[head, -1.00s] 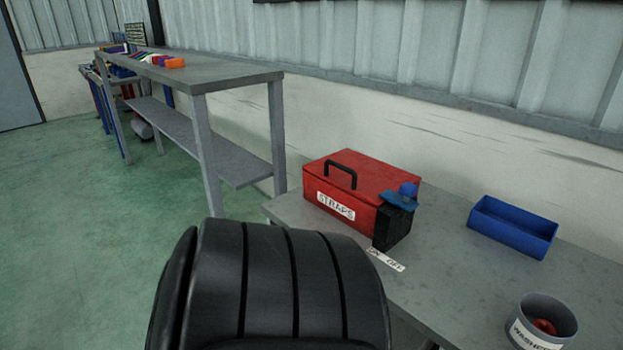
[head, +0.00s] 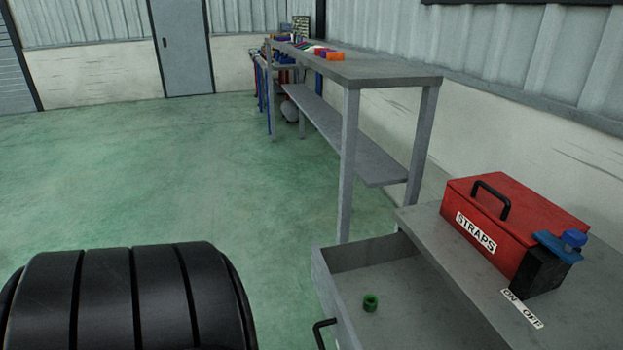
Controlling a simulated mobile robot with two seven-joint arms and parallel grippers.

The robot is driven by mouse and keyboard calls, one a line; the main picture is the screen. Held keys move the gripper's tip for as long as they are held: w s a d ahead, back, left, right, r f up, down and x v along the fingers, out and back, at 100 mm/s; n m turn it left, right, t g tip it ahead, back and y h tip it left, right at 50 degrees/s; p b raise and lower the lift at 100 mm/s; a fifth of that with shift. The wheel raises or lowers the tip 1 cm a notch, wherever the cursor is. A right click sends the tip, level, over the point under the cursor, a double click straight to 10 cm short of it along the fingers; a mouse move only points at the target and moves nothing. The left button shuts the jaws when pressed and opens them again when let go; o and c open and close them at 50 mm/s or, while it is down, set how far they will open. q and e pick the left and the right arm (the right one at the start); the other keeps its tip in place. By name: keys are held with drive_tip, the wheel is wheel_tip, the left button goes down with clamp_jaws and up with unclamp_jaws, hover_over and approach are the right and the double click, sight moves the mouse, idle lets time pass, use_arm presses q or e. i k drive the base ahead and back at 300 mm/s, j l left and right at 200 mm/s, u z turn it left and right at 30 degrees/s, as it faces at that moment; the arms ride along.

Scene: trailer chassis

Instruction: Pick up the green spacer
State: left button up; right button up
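The green spacer (head: 370,302) is a small green ring. It lies on the floor of an open grey drawer (head: 385,275), which sticks out from under the near grey bench. Neither of my grippers shows in the head view, so I cannot see whether they are open or shut.
A large black tire (head: 132,300) fills the lower left. The bench (head: 430,235) carries a red STRAPS box (head: 510,225) with a blue knob (head: 574,238) beside it and an ON/OFF label (head: 522,309). A tall shelf table (head: 375,68) stands behind. Green floor (head: 180,180) is clear at left.

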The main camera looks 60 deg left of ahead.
sight(371, 302)
drive_tip(key=u, duration=1.45)
drive_tip(key=i+j, duration=0.2)
drive_tip(key=j, duration=0.2)
drive_tip(key=i+j+z, duration=0.1)
drive_tip(key=j, duration=0.25)
drive_tip(key=i+j+z, duration=0.1)
drive_tip(key=j, duration=0.3)
drive_tip(key=i+j+z, duration=0.1)
drive_tip(key=i+j, duration=0.15)
drive_tip(key=j, duration=0.15)
drive_tip(key=i+j+z, duration=0.15)
drive_tip(key=j, duration=0.25)
